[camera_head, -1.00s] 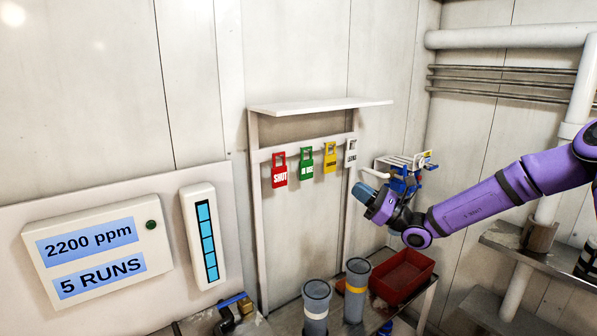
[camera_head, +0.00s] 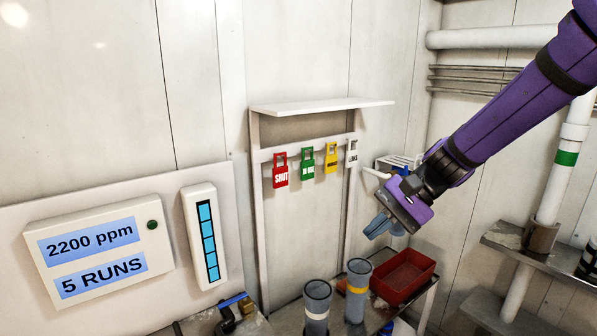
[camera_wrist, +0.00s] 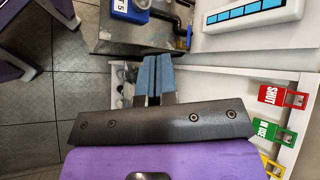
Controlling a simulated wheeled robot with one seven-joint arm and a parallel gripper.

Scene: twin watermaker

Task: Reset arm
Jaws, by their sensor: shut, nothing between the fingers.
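My purple arm comes in from the upper right of the head view. My gripper (camera_head: 374,228) hangs tilted downward, in front of the wall and above the workbench. Its blue fingers are together and hold nothing; they also show side by side in the wrist view (camera_wrist: 156,78). The gripper is apart from the two grey cylinders and the red tray below it.
Below are grey cylinders, one with a white band (camera_head: 316,308) and one with a yellow band (camera_head: 358,290), and a red tray (camera_head: 432,268). Red (camera_head: 279,171), green (camera_head: 307,161), yellow (camera_head: 331,153) and white (camera_head: 351,152) tags hang on a rack. A display panel (camera_head: 100,250) reads 2200 ppm, 5 RUNS.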

